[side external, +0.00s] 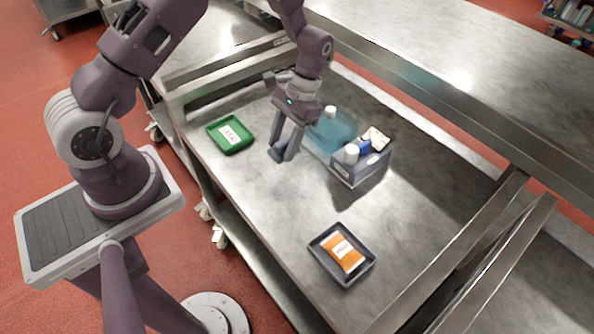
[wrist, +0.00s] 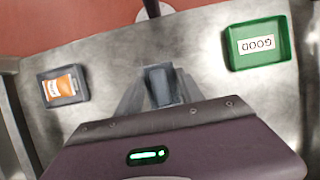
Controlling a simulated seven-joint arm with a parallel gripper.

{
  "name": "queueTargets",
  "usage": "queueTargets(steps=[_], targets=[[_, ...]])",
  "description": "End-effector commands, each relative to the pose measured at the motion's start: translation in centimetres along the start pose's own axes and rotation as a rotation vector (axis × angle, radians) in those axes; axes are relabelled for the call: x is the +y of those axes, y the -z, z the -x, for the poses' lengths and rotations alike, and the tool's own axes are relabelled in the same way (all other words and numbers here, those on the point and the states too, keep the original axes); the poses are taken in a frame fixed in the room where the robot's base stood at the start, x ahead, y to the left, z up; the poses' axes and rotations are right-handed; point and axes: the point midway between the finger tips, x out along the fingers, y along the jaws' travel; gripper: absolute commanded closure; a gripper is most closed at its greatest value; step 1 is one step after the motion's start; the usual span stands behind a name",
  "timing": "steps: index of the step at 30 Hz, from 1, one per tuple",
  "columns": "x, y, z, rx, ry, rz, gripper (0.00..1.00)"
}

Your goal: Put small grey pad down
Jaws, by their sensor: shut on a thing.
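My gripper (side external: 286,146) is over the middle of the steel table, pointing down, and its fingers are closed. A small grey pad (side external: 277,155) sits at the fingertips, close to the table top. In the wrist view the pad (wrist: 158,82) shows as a darker grey-blue block between the two fingers (wrist: 158,98). I cannot tell whether its underside touches the table. The pad's edges partly blend with the grey fingers.
A green tray (side external: 216,131) labelled GOOD lies left of my gripper. A dark tray (side external: 324,263) holding an orange packet (side external: 343,252) lies nearer the front. A translucent blue container (side external: 330,133) and a grey caddy (side external: 363,172) with bottles stand to the right. Bare steel lies between.

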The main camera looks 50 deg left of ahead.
Motion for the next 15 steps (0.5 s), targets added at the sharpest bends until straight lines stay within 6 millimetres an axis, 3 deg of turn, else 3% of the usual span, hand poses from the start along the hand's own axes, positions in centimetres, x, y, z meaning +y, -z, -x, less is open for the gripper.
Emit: queueTargets(steps=[8, 15], targets=[[0.0, -0.2, 0.7, 0.002, 0.000, 0.000, 0.93], [0.0, -2.0, 5.1, 0.004, 0.001, 0.000, 0.93]])
